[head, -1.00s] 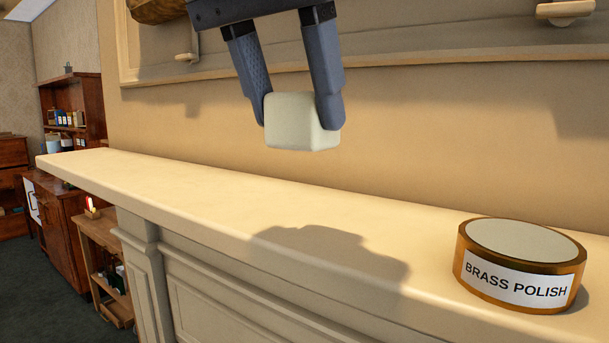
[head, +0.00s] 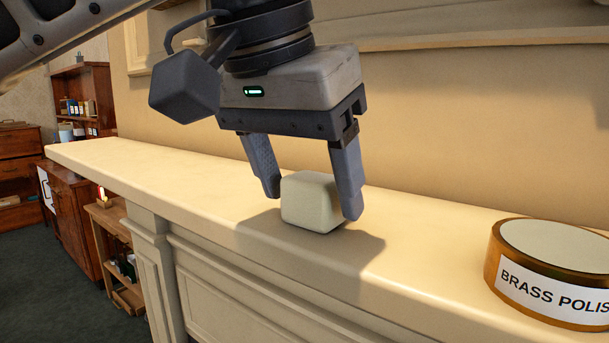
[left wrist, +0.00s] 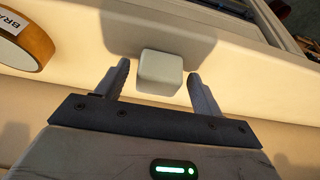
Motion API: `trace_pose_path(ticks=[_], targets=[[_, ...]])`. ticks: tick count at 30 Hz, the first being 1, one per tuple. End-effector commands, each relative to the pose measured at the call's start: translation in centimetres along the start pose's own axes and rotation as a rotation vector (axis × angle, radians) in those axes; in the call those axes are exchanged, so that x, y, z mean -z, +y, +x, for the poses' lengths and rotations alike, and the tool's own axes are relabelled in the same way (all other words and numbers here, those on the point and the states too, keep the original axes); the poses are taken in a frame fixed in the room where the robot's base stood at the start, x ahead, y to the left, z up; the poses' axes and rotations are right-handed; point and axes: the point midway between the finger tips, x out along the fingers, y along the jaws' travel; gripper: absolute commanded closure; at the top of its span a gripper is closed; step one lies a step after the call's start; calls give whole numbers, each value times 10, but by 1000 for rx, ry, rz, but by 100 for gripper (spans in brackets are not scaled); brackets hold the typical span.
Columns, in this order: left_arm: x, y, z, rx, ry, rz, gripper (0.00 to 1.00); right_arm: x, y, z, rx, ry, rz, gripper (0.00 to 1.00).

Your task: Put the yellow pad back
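A pale off-white, rounded block (head: 311,203) sits on the mantel shelf (head: 190,178); it also shows in the left wrist view (left wrist: 160,72). It looks cream rather than clearly yellow, and I see no other pad. My left gripper (head: 312,206) points down with one finger on each side of the block. In the left wrist view its fingers (left wrist: 159,70) stand apart from the block, with a gap on both sides, so it is open. My right gripper is not in view.
A round tin labelled "BRASS POLISH" (head: 555,270) with a brassy side and pale top stands on the shelf to the right. The shelf's front edge drops away just in front of the block. The shelf left of the block is clear. The wall rises behind.

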Motion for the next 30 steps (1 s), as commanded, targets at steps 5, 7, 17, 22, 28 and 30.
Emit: trace_pose_path(ticks=[5,7,17,22,28,30], targets=[[0,0,0,0,0,0,31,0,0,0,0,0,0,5],[0,0,0,0,0,0,31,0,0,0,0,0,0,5],[1,1,-41,0,4,-1,31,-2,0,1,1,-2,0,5],[1,1,-78,0,3,0,31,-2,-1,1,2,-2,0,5],[1,1,-109,1,1,1,31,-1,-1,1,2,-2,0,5],[0,1,-115,1,1,2,31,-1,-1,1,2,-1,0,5]])
